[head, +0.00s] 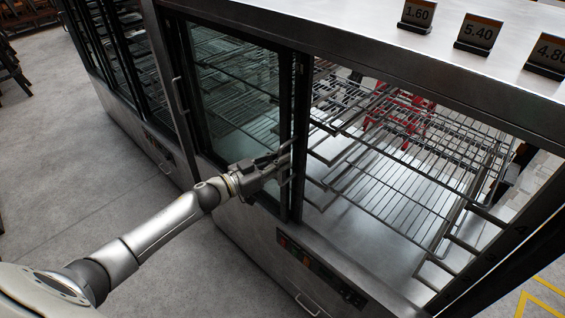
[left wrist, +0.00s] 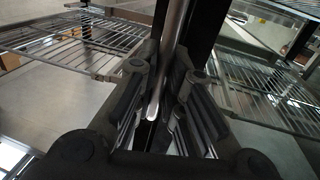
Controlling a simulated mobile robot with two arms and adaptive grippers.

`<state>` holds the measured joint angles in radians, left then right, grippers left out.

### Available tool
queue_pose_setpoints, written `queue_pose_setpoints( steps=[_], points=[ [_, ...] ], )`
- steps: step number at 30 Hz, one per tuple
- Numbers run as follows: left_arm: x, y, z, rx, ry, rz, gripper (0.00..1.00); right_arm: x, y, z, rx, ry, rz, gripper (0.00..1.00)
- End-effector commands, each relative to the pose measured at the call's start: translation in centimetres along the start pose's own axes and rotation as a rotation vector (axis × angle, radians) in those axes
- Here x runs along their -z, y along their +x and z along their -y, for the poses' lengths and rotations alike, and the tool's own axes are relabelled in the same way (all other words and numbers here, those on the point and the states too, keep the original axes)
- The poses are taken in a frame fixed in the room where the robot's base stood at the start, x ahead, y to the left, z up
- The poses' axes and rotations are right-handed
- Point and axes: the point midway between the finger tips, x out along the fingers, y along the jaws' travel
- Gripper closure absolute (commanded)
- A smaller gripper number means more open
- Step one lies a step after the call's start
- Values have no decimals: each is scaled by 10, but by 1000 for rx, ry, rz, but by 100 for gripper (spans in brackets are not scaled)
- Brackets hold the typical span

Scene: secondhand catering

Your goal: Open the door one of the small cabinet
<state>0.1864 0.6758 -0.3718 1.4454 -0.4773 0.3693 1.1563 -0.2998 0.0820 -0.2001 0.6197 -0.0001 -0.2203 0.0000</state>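The cabinet (head: 262,232) is a steel display case with wire shelves inside. Its glass door (head: 235,85) has a dark frame and covers the left part of the front. The right part of the front shows the shelves with no door visible across it. My left gripper (head: 291,161) is at the dark upright by the door's right edge, its fingers apart. In the left wrist view, a shiny vertical bar (left wrist: 173,40), seemingly a door handle, stands between the fingers (left wrist: 168,75). I cannot tell whether they touch it. My right gripper is out of view.
Wire shelves (head: 405,190) and a red object (head: 400,112) show through the right part. Price signs (head: 478,34) stand on the steel top. Another glass-fronted cabinet (head: 125,60) adjoins at the left. Open grey floor (head: 60,150) lies in front.

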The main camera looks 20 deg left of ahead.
Motion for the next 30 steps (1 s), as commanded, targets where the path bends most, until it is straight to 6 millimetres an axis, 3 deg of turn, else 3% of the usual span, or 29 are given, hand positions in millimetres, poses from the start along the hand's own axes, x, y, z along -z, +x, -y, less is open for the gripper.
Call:
queue_pose_setpoints(
  steps=[5, 17, 30],
  points=[
    [1, 0, 4, 8, 3, 0, 68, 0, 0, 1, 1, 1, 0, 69],
    [0, -6, 2, 4, 1, 2, 68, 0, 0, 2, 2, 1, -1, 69],
    [-1, -74, 2, 5, 0, 4, 68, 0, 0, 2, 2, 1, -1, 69]
  ],
)
